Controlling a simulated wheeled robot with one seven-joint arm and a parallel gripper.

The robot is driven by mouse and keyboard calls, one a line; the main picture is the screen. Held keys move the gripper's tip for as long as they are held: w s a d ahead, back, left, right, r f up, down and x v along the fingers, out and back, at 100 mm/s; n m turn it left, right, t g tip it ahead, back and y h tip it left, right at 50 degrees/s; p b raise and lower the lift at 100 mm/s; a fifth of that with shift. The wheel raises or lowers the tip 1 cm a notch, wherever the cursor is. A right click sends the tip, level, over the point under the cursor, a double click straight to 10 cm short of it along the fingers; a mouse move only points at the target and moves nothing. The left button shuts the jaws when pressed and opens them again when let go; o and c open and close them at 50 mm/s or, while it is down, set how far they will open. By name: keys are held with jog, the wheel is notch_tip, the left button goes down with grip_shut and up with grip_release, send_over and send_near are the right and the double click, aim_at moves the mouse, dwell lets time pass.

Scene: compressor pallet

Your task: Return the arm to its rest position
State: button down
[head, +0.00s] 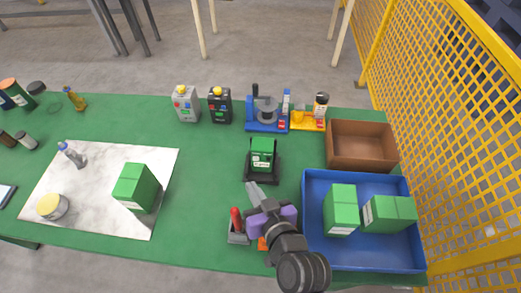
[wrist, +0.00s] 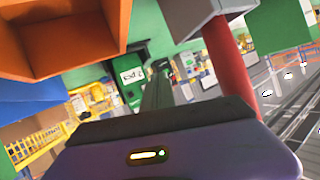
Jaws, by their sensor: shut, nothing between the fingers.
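My arm comes in from the bottom edge of the head view, right of the middle. My gripper (head: 254,190) is shut and empty, above the green table (head: 210,170). Its fingers point away from me, toward a green block in a black holder (head: 262,166), and look apart from it. In the wrist view the shut fingers (wrist: 157,90) show in the middle, with the green block in its holder (wrist: 131,78) beyond them.
A red-handled device (head: 237,228) stands close left of my wrist. A blue tray (head: 312,181) with green blocks is to the right, a brown box (head: 361,157) behind it. A yellow fence (head: 440,110) borders the right. Table between marble board (head: 95,165) and holder is clear.

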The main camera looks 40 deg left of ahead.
jog(key=w+d+r+m+t, duration=0.2)
jog(key=w+r+t, duration=0.1)
jog(key=r, duration=0.2)
jog(key=s+d+r+m+t+h, duration=0.1)
jog(key=s+d+m+t+h, duration=0.15)
jog(key=d, duration=0.75)
jog(key=s+d+r+m+t+h, duration=0.1)
jog(key=d+r+m+t+h, duration=0.2)
jog(key=d, duration=0.7)
jog(key=s+d+r+m+h, duration=0.1)
jog(key=s+d+h, duration=0.5)
jog(key=s+d, duration=1.3)
jog(key=shift+s+r+m, duration=0.3)
jog(key=shift+s+m, duration=0.5)
jog(key=shift+m, duration=0.05)
